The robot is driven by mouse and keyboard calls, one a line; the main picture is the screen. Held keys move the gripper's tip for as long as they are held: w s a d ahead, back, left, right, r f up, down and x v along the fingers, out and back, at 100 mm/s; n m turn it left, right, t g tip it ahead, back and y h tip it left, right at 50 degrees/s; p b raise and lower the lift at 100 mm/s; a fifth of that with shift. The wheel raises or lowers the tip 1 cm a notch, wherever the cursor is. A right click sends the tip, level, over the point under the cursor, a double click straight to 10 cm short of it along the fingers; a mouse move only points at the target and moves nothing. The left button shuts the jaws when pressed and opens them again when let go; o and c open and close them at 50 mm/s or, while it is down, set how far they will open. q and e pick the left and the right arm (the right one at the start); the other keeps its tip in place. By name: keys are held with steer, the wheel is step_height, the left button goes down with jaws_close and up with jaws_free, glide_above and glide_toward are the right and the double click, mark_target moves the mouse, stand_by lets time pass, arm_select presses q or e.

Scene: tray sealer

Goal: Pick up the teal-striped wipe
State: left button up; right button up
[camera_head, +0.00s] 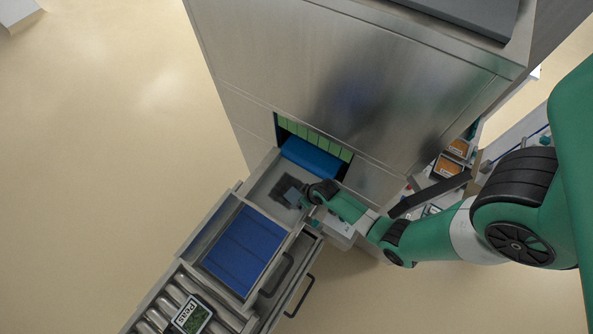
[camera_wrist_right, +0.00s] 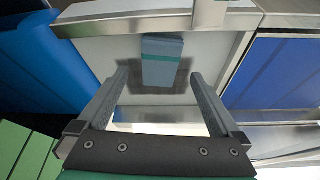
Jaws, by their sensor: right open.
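The teal-striped wipe (camera_wrist_right: 161,72) is a folded grey-blue cloth with a teal band across it. It lies on the pale floor of a shallow metal-edged bay, with a dark shadow around it. In the head view the wipe (camera_head: 292,196) shows small, partly beside my gripper. My right gripper (camera_wrist_right: 158,76) is open, and nothing is held between its fingers. In the wrist view its fingertips stand either side of the wipe's near end; I cannot tell how high above it they are. In the head view my right gripper (camera_head: 304,200) is over the bay. My left gripper is not in view.
A blue belt section (camera_head: 243,250) lies on the near side of the bay. A blue roll-like part (camera_head: 312,158) and green strips (camera_head: 300,130) fill the machine opening behind. A tray labelled Peas (camera_head: 192,314) sits on rollers. Metal rims (camera_wrist_right: 150,18) border the bay.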

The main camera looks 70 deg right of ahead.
mark_target(297, 198)
steer(key=b+x, duration=0.1)
steer(key=x, duration=0.3)
steer(key=shift+c, duration=0.3)
steer(key=c, duration=1.5)
steer(key=shift+r, duration=0.15)
